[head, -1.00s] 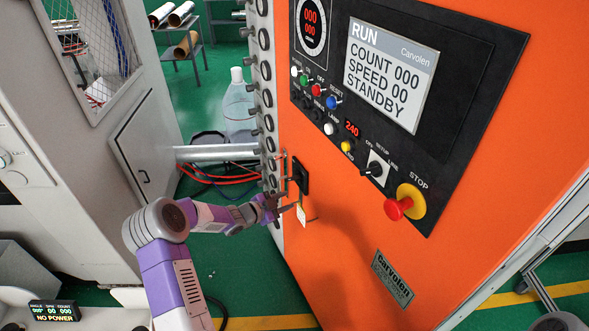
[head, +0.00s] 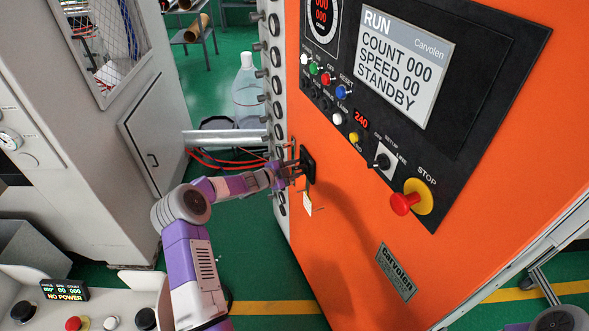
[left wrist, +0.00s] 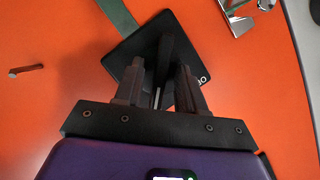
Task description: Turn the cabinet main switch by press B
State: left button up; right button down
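The cabinet main switch is a black square plate (head: 309,165) on the orange press face (head: 350,225). In the left wrist view its plate (left wrist: 195,40) is tilted in the picture, with a black handle (left wrist: 163,62) standing out from it. My left gripper (head: 290,173) is at the switch. In the left wrist view its two dark fingers (left wrist: 160,82) stand apart on either side of the handle; a gap shows, and contact is unclear. A pale tag (head: 307,201) hangs below the switch. My right gripper is not in view.
The press panel has a lit screen (head: 405,62) reading RUN and STANDBY, a red stop button (head: 405,203) and several small buttons. A grey cabinet (head: 75,190) stands at left. A small display (head: 64,291) reads NO POWER. Pipe (head: 225,138) and red hoses lie behind my arm.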

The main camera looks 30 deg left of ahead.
pick_arm(q)
jog(key=shift+c, duration=0.4)
grip_shut()
